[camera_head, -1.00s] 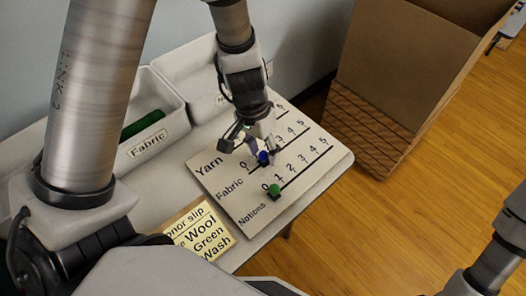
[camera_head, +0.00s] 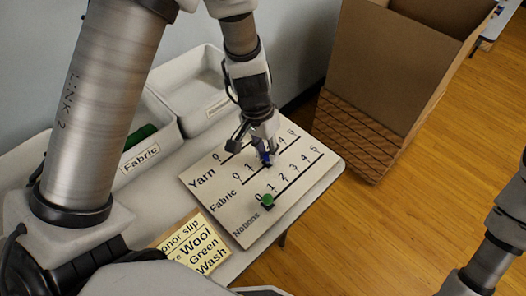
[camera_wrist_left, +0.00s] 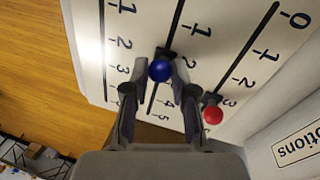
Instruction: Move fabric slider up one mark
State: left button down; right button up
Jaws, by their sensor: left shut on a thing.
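The fabric slider is a blue knob on a dark base (camera_head: 266,158) on the middle line of the white board (camera_head: 252,225). In the left wrist view the blue knob (camera_wrist_left: 160,69) sits between my left fingertips, its base by the 2 mark. My left gripper (camera_head: 266,152) is shut on it from above and partly hides it in the head view. A green slider (camera_head: 268,201) stands at 0 on the Notions line. A red slider (camera_wrist_left: 212,114) stands on the neighbouring line near 3 in the left wrist view. My right gripper is out of view.
A bin labelled Fabric (camera_head: 158,158) and another white bin (camera_head: 190,75) stand behind the board. A yellow donor slip (camera_head: 195,246) lies in front of it. A large cardboard box (camera_head: 385,80) stands on the floor beyond the table's right end.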

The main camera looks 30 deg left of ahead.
pick_arm(q)
jog(key=c, duration=1)
grip_release()
jog(key=shift+o, duration=0.2)
notch_tip(320, 180, up, 12)
jog(key=a, duration=0.2)
jog(key=shift+w+a+f, duration=0.15)
jog(key=shift+w, duration=0.05)
